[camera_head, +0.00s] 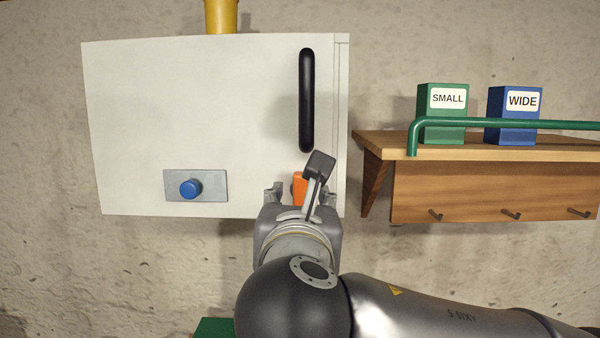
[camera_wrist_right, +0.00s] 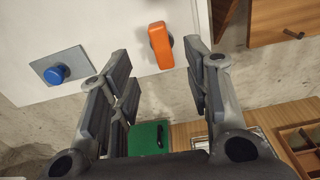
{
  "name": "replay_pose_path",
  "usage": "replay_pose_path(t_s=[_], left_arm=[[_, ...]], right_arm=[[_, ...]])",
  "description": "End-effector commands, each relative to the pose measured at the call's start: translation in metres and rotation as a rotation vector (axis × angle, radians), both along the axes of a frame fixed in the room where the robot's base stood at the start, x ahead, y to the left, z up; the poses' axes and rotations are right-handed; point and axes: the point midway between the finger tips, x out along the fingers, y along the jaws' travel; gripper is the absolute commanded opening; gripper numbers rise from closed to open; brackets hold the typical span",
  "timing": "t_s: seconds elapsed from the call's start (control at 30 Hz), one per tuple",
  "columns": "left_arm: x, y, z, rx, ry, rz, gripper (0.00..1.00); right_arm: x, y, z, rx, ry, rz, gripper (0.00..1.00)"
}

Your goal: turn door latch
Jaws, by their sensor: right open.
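The white cabinet door (camera_head: 200,110) is closed on the wall in the head view, with a black vertical handle (camera_head: 307,100) at its right side. The orange latch (camera_head: 299,187) is below the handle, partly hidden behind my right gripper. In the right wrist view the latch (camera_wrist_right: 160,45) stands nearly upright, slightly tilted. My right gripper (camera_head: 290,195) is in front of the door's lower right; in the wrist view its open fingers (camera_wrist_right: 163,75) lie to either side of the latch, with nothing visible between the tips touching it. My left gripper is not in view.
A blue knob (camera_head: 190,188) on a grey plate sits at the door's lower left. Right of the cabinet, a wooden shelf (camera_head: 380,144) with hooks and a green rail (camera_head: 480,124) holds a green SMALL box (camera_head: 442,123) and a blue WIDE box (camera_head: 514,128).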

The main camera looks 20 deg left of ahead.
Motion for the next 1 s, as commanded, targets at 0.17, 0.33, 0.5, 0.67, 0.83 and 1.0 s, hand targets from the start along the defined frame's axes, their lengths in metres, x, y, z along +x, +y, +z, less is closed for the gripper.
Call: replay_pose_path(t_s=[0.17, 0.33, 0.5, 0.67, 0.83, 1.0], left_arm=[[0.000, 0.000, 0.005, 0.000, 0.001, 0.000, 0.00], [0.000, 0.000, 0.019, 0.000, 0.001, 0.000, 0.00], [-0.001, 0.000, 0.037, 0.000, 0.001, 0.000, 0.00], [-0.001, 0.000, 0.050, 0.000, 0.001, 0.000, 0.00], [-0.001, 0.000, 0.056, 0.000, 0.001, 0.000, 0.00], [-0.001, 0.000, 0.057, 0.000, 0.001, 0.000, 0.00]], right_arm=[[-0.003, 0.002, 0.011, -0.057, -0.042, -0.006, 0.45], [0.020, 0.008, 0.013, -0.056, -0.039, -0.009, 0.45], [0.052, 0.017, 0.014, -0.054, -0.037, -0.009, 0.45], [0.078, 0.025, 0.013, -0.053, -0.039, -0.007, 0.45], [0.093, 0.030, 0.011, -0.052, -0.040, -0.005, 0.45], [0.098, 0.031, 0.009, -0.052, -0.041, -0.005, 0.45]])
